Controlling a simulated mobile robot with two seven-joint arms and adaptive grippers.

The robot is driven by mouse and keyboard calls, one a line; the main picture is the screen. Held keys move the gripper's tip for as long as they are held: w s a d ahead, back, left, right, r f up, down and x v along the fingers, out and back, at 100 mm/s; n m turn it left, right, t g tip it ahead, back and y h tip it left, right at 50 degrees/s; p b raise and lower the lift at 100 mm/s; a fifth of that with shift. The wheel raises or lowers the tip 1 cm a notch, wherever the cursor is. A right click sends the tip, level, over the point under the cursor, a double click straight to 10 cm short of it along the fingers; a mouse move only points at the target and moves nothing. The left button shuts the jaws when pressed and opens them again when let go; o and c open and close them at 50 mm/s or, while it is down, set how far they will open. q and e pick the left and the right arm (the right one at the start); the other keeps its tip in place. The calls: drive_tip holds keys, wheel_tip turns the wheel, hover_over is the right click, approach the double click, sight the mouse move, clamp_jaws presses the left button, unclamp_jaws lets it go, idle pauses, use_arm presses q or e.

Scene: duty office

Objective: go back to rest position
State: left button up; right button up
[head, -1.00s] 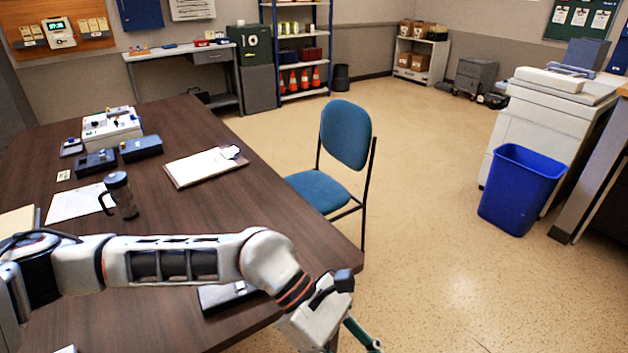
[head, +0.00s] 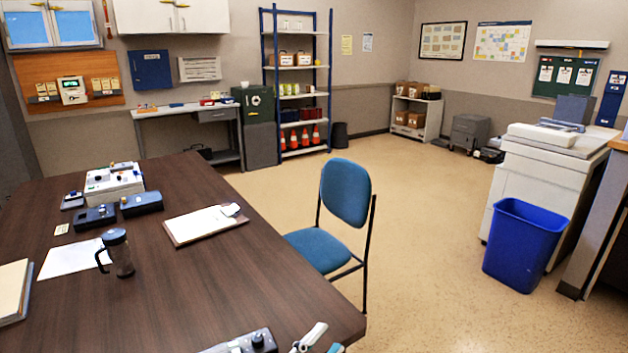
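A small part of my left gripper (head: 312,340) shows at the bottom edge of the head view, by the near right corner of the dark wooden table (head: 250,290). Most of it is cut off by the frame, so I cannot tell whether it is open or shut, or whether it holds anything. My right gripper is not in view.
A black device (head: 245,343) lies on the table left of the gripper. A blue chair (head: 345,192) stands at the table's right side. Open floor (head: 430,260) extends beyond, toward a blue bin (head: 522,245).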

use_arm(q)
drive_tip(key=s+a+f+n+g+y, duration=0.2)
drive_tip(key=s+a+f+n+y, duration=0.3)
drive_tip(key=a+f, duration=0.6)
drive_tip(key=s+a+f+n+g+y, duration=0.2)
drive_tip(key=s+a+f+n+y, duration=0.3)
drive_tip(key=f, duration=1.2)
drive_tip(key=s+a+n, duration=0.3)
drive_tip(key=a+n, duration=0.1)
drive_tip(key=a, duration=0.1)
drive_tip(key=shift+s+a+f+g, duration=0.15)
drive_tip(key=shift+s+a+g, duration=0.2)
drive_tip(key=shift+g, duration=0.05)
